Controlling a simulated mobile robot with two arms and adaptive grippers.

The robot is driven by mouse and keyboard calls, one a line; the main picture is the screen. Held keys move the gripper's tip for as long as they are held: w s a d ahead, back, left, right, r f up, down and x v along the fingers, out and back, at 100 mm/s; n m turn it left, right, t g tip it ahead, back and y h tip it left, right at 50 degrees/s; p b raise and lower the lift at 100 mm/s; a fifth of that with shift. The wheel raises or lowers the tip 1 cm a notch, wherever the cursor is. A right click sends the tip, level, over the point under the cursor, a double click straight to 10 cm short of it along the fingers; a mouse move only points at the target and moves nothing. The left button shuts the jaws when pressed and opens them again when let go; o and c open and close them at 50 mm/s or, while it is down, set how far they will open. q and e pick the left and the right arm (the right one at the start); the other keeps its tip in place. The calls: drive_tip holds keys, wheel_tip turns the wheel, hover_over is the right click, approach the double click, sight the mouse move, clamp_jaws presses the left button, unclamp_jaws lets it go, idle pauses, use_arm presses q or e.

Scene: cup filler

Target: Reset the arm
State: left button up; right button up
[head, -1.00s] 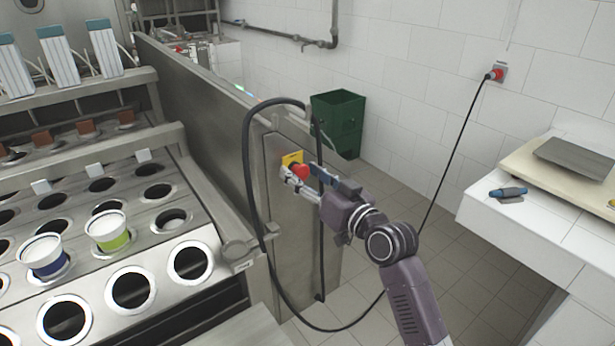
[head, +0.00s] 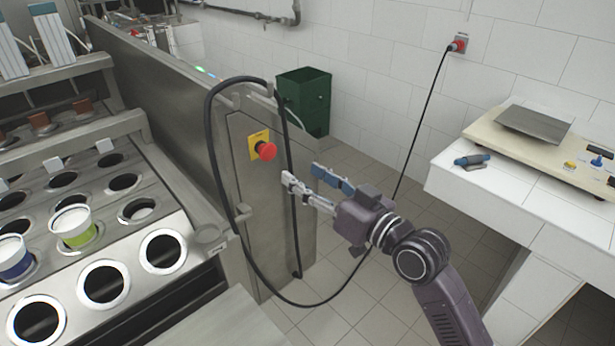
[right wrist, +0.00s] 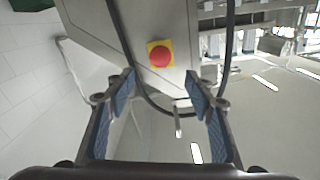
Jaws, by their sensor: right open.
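My right gripper (head: 301,177) is open and empty in the head view, to the right of the machine's end panel. A red emergency stop button (head: 266,151) on a yellow plate (head: 256,141) is on that panel, up and left of the fingertips. In the right wrist view, the red button (right wrist: 160,57) shows ahead, between and beyond the blue-padded fingers of the gripper (right wrist: 160,88), with a gap between. My right arm (head: 447,299) comes in from the lower right. My left gripper is out of view.
A black cable (head: 209,150) loops around the panel. The cup filler plate (head: 60,190) at left holds a green-banded cup (head: 74,226) and a blue-banded cup (head: 14,258). A green bin (head: 304,100) stands by the wall. A white counter (head: 460,190) is at right.

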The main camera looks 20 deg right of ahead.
drive_tip(key=w+d+f+m+g+h, duration=0.1)
drive_tip(key=d+f+g+h, duration=0.1)
drive_tip(key=f, duration=1)
drive_tip(key=w+d+f+m+g+h, duration=0.1)
drive_tip(key=d+f+h, duration=0.15)
drive_tip(key=f, duration=0.95)
drive_tip(key=s+d+f+g, duration=0.15)
drive_tip(key=s+f, duration=0.25)
drive_tip(key=f, duration=0.8)
drive_tip(key=s+d+f+g, duration=0.1)
drive_tip(key=s+f+g, duration=0.3)
drive_tip(key=f, duration=0.7)
drive_tip(key=s+a+f+n+g, duration=0.1)
drive_tip(key=s+f+g, duration=0.1)
drive_tip(key=s+f, duration=0.6)
drive_tip(key=s+f+g+h, duration=0.1)
drive_tip(key=s+f, duration=0.8)
drive_tip(key=s, duration=1.1)
drive_tip(key=s+a+f+n+g+h, duration=0.1)
drive_tip(key=s+f+g, duration=0.3)
drive_tip(key=s+f, duration=0.5)
drive_tip(key=s, duration=0.5)
drive_tip(key=shift+a+n, duration=0.3)
drive_tip(key=shift+a, duration=0.05)
drive_tip(key=shift+s, duration=0.1)
